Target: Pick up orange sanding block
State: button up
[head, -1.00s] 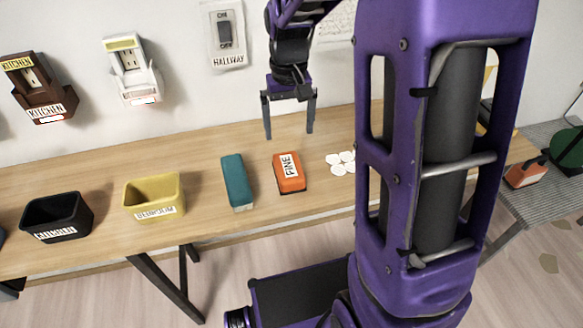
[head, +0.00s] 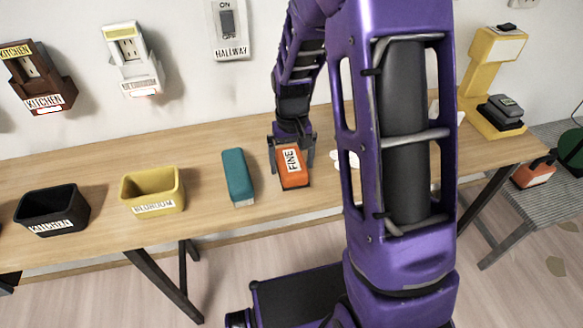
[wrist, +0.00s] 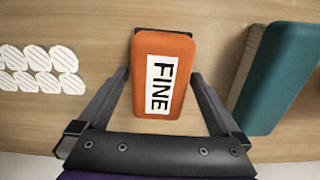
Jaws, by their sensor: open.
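The orange sanding block (head: 293,178) lies on the wooden table in the head view, with a white label reading FINE. It also shows in the wrist view (wrist: 178,50), long side running away from my gripper. My gripper (head: 291,160) is lowered over the block, with one finger on each side. In the wrist view my gripper (wrist: 163,82) is open, and the fingers flank the block's near part.
A teal block (head: 238,176) lies left of the orange one, close to a finger in the wrist view. White striped discs (wrist: 40,68) lie on the other side. Yellow (head: 153,190) and black (head: 52,210) bins stand further left on the table (head: 205,150).

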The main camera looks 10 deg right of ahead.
aim_at(292, 161)
jog(key=shift+f, duration=0.15)
jog(key=shift+c, duration=0.3)
jog(key=c, duration=1.2)
jog(key=shift+c, duration=0.2)
notch_tip(292, 161, up, 10)
jog(key=shift+r+p, duration=0.1)
jog(key=shift+p, duration=0.9)
jog(key=o, duration=0.8)
jog(key=c, duration=0.7)
